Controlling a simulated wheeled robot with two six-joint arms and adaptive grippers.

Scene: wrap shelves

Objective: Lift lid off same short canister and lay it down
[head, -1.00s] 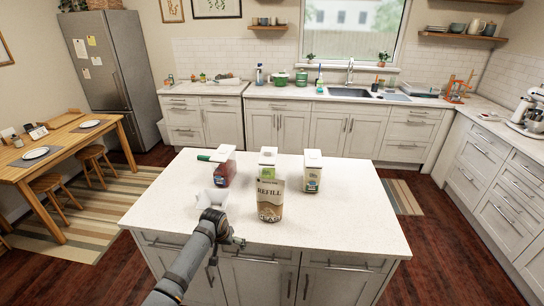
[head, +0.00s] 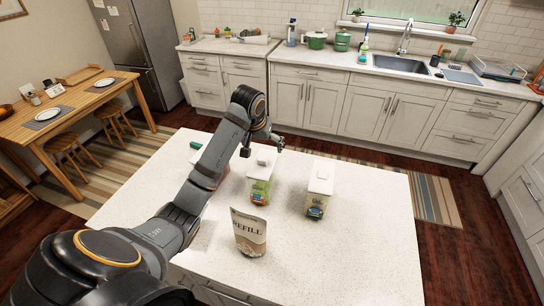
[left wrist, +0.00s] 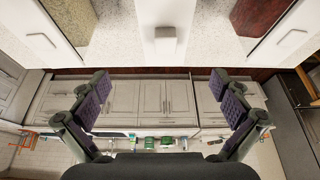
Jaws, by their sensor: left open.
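Three clear canisters with white knobbed lids stand in a row on the island. The middle one (head: 260,184), with a green label, looks shorter than its neighbours. Its lid (head: 262,162) is on it; the lid also shows between my fingers' lines in the left wrist view (left wrist: 165,42). The right canister (head: 317,193) has tan contents and a blue label. The left canister, with red contents, is mostly hidden by my arm; it shows in the left wrist view (left wrist: 257,14). My left gripper (head: 263,146) is open and empty, above and behind the middle canister. My right gripper is out of view.
A REFILL pouch (head: 248,233) stands upright on the island (head: 350,255) in front of the middle canister. A green item (head: 196,144) lies at the back left, partly hidden. The island's right and front right are clear.

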